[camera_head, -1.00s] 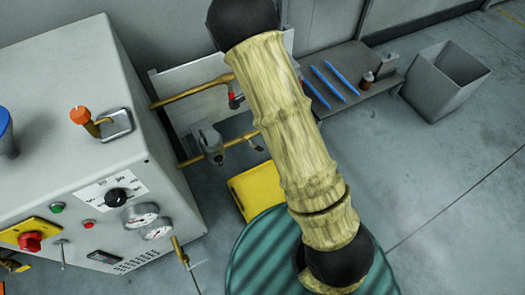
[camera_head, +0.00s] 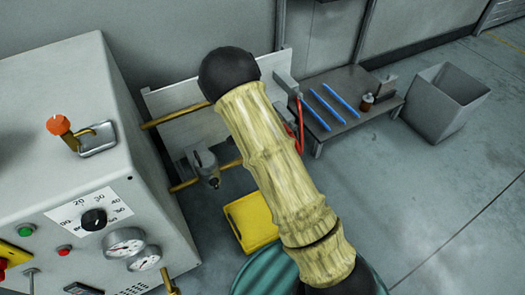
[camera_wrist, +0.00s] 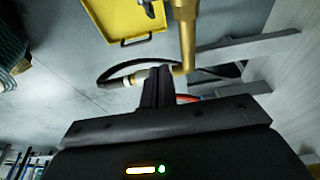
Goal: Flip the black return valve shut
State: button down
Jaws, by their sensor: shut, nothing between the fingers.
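I cannot clearly pick out the black return valve. In the wrist view, a brass pipe (camera_wrist: 186,38) drops to an elbow just beyond my fingers, with a pale fitting and a dark curved hose (camera_wrist: 112,71) beside it. My gripper (camera_wrist: 158,78) is shut and empty, its fingertips close to that elbow; I cannot tell whether they touch. A bit of red shows just right of the fingers. In the head view, the lower brass pipe (camera_head: 190,184) carries a grey fitting (camera_head: 207,166). My arm hides the pipes' right ends and my gripper there.
A control cabinet (camera_head: 45,130) with gauges and an orange-knobbed lever (camera_head: 60,126) stands at left. A yellow tray (camera_head: 250,222) lies on the floor below the pipes. A low bench (camera_head: 345,92) and grey bin (camera_head: 447,102) stand at right. Floor there is clear.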

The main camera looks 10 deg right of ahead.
jog(key=f+b, duration=0.2)
jog(key=f, duration=0.1)
jog(key=a+f+b, duration=0.1)
jog(key=f+b, duration=0.3)
jog(key=f, duration=0.1)
jog(key=shift+s+a+f, duration=0.2)
jog(key=shift+f, duration=0.15)
jog(key=shift+a+p, duration=0.1)
jog(key=shift+p, duration=0.2)
